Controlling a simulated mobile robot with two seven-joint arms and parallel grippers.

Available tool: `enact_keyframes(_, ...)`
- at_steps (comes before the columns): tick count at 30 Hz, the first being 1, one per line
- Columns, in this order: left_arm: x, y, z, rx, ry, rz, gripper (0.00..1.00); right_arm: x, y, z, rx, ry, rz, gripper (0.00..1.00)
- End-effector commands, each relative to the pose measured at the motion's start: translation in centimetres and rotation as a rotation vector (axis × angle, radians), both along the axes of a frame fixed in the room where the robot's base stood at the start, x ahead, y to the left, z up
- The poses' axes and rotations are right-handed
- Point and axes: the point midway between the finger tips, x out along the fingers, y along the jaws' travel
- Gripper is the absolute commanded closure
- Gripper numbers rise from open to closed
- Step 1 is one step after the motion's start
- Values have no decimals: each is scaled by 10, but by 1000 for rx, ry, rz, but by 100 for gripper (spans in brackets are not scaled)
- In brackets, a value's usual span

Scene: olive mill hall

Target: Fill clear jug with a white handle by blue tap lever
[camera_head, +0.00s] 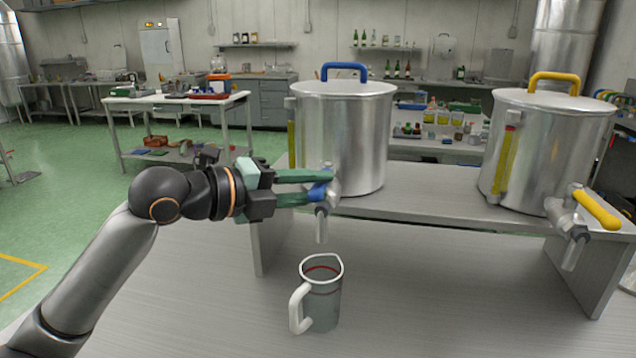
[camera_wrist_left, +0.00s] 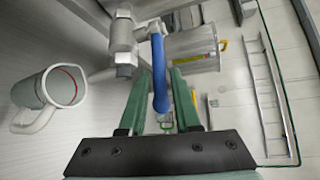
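The clear jug (camera_head: 322,305) with a white handle (camera_head: 298,308) stands upright on the metal table below the left tank's tap. It has a red line near its rim and looks empty; it also shows in the left wrist view (camera_wrist_left: 66,88). The blue tap lever (camera_head: 319,190) is on the left tank (camera_head: 345,130). My left gripper (camera_head: 325,185) is open at the lever. In the left wrist view the lever (camera_wrist_left: 160,75) lies between the two green fingers, with visible gaps beside it. No stream shows under the spout (camera_head: 321,225). My right gripper is out of view.
Both tanks stand on a raised metal shelf (camera_head: 430,208). The right tank (camera_head: 545,150) has a yellow tap lever (camera_head: 597,208). The table (camera_head: 420,310) to the right of the jug is clear. Benches with bottles are farther back.

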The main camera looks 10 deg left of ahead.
Motion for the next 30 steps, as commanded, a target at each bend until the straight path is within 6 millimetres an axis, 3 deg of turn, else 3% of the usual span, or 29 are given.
enact_keyframes(12,7,-7,-2,1,0,0,69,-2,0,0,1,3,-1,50)
enact_keyframes(21,7,-6,-2,1,0,0,100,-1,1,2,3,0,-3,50)
enact_keyframes(30,7,-6,-2,1,1,0,100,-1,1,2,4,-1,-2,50)
